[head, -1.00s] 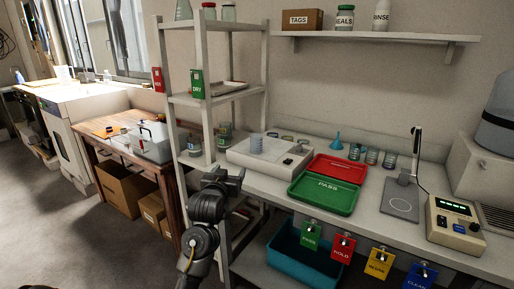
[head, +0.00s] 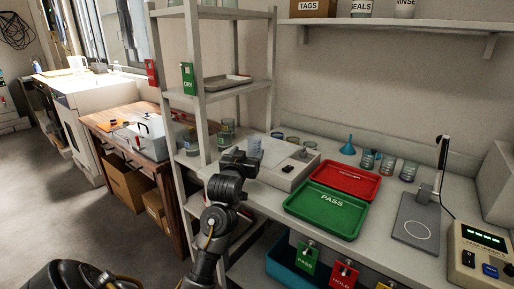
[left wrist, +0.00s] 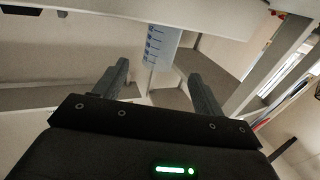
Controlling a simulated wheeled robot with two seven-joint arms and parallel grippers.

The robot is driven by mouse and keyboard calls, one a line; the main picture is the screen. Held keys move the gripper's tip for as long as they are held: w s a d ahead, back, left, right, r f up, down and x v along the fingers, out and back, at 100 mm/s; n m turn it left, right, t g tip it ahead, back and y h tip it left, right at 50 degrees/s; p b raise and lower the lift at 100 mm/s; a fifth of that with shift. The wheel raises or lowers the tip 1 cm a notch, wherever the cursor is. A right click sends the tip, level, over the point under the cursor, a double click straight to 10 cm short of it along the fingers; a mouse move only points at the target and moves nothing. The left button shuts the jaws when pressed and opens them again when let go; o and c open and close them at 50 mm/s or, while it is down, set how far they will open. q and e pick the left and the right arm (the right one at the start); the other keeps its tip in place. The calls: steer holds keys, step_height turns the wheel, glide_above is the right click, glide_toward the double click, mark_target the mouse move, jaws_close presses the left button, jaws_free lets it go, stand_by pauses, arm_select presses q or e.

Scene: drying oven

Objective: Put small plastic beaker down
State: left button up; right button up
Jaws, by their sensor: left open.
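The small plastic beaker (head: 255,147) shows in the head view at the left part of a white benchtop instrument (head: 291,164), partly hidden by my left gripper. In the left wrist view the beaker (left wrist: 162,45) is translucent with blue graduation marks, just past the fingertips and between their lines. My left gripper (head: 240,160) is open in front of the beaker. In the left wrist view its two fingers (left wrist: 158,80) are spread wide with nothing between them. I cannot tell how far the beaker is from the fingertips. My right gripper is not in view.
A green PASS tray (head: 327,210) and a red tray (head: 345,180) lie right of the instrument. Several glass beakers and a blue funnel (head: 348,146) stand behind. A shelf rack post (head: 202,90) rises close left of my gripper. A stand (head: 417,218) is at right.

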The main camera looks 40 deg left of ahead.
mark_target(253, 145)
arm_select(q)
steer(key=x, duration=0.3)
steer(key=shift+f, duration=0.15)
steer(key=shift+w+a, duration=0.3)
steer(key=shift+w, duration=0.4)
steer(key=x, duration=0.4)
steer(key=shift+w, duration=0.3)
steer(key=c, duration=1.1)
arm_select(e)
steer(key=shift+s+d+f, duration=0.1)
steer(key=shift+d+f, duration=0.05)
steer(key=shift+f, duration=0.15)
